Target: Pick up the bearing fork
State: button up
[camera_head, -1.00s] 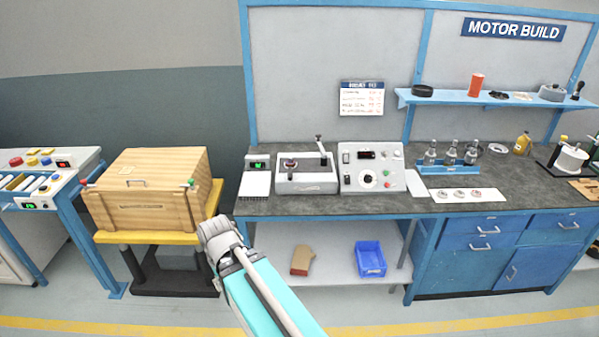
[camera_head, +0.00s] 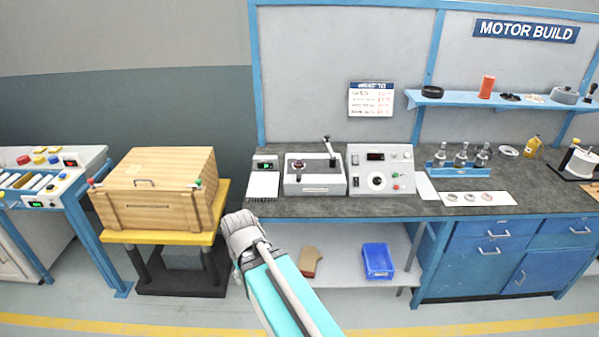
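I cannot make out a thing that is clearly the bearing fork in the head view. Some small items on the wall shelf (camera_head: 460,100) and bench are too small to tell, including a dark, black-topped item (camera_head: 590,92) at the shelf's right end. The end of my arm, with my gripper (camera_head: 238,222), is in front of the gap between the wooden crate and the bench. It is seen from behind. Its fingertips are hidden, so I cannot see whether it is open or holds anything.
The closed wooden crate (camera_head: 155,186) stands on a yellow-topped stand, left of my gripper. The dark bench top (camera_head: 330,205) bears a lever device (camera_head: 314,175), a control box (camera_head: 381,170) and a blue rack (camera_head: 458,169). A blue bin (camera_head: 377,261) sits on the lower shelf.

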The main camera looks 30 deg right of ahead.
aim_at(298, 170)
jog(key=i, duration=0.95)
jog(key=u, duration=0.05)
